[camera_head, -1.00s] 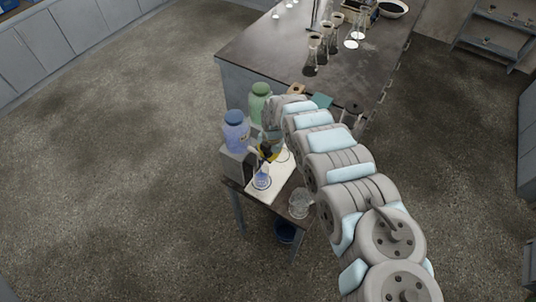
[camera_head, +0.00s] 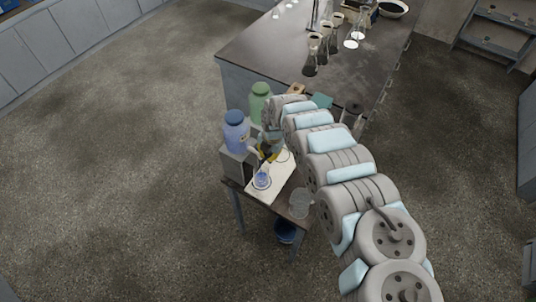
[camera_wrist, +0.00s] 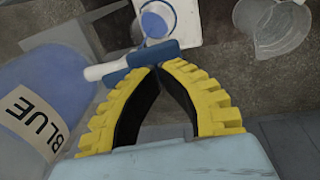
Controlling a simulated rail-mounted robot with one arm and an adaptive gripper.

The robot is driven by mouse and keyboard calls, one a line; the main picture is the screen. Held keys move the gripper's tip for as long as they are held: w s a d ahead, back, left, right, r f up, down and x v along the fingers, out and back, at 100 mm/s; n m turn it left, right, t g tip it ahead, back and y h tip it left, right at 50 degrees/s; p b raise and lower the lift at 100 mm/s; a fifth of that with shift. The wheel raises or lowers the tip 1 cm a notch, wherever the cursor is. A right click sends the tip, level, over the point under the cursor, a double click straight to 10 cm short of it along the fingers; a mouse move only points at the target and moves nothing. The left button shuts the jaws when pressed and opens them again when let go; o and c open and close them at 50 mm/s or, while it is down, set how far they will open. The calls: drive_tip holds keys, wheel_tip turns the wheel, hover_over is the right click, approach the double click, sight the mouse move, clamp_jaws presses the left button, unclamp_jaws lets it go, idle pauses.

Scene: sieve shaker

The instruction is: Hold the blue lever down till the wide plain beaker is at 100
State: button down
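The blue jug (camera_head: 237,138) stands on the small side table; its BLUE label shows in the wrist view (camera_wrist: 38,118). Its blue lever (camera_wrist: 140,62) lies across my fingertips, at the end of a pale tap (camera_wrist: 98,72). My gripper (camera_wrist: 163,68) has its yellow fingertips together at the lever; in the head view the gripper (camera_head: 268,153) is beside the jug's tap. A clear beaker (camera_head: 262,181) with blue liquid stands on a white board below the tap; it also shows in the wrist view (camera_wrist: 155,20). I cannot read its level.
A second clear vessel (camera_head: 300,204) stands at the table's front right. A green jug (camera_head: 260,100) stands behind the blue jug. A blue bucket (camera_head: 286,232) is below the table. The dark bench (camera_head: 270,50) behind carries several flasks.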

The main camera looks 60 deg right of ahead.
drive_tip(key=shift+r, duration=0.15)
drive_tip(key=shift+r+p, duration=0.65)
drive_tip(key=shift+p, duration=0.15)
drive_tip(key=shift+r, duration=0.1)
wheel_tip(320, 180, up, 4)
drive_tip(key=p, duration=0.4)
drive_tip(key=shift+r, duration=0.15)
wheel_tip(320, 180, up, 10)
drive_tip(key=b, duration=0.2)
drive_tip(key=shift+f, duration=0.25)
idle(0.7)
